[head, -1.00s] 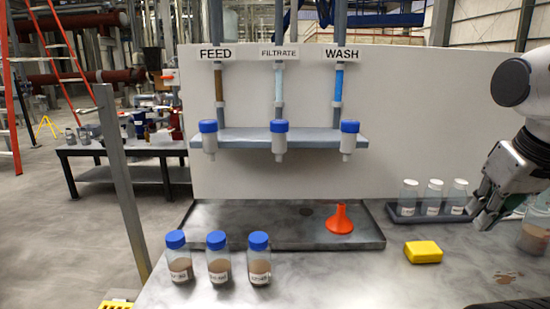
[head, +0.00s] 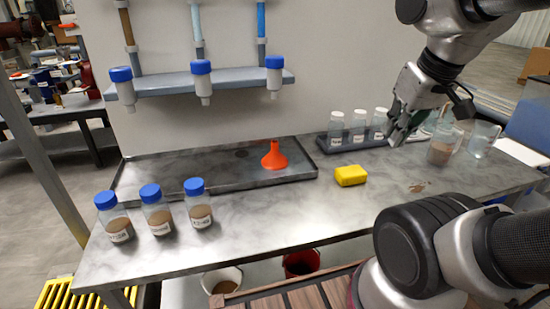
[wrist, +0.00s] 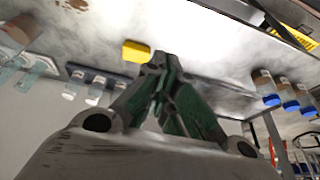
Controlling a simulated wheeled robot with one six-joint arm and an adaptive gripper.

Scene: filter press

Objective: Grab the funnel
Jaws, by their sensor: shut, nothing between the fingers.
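An orange-red funnel (head: 273,156) stands wide end down, spout up, at the right end of the shallow grey tray (head: 140,187) on the bench. My gripper (head: 394,138) is in the air to the right of the funnel, near the small bottles, apart from the funnel. Its fingers also show in the wrist view (wrist: 164,62), closed together with nothing between them. I cannot make out the funnel in the wrist view; the fingers may hide it.
A yellow sponge-like block (head: 350,176) lies between funnel and gripper. Small bottles (head: 358,127) stand in a dark rack behind. Blue-capped bottles (head: 157,209) stand front left. A shelf (head: 170,88) with inverted bottles overhangs the tray. Beakers (head: 442,148) stand at right.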

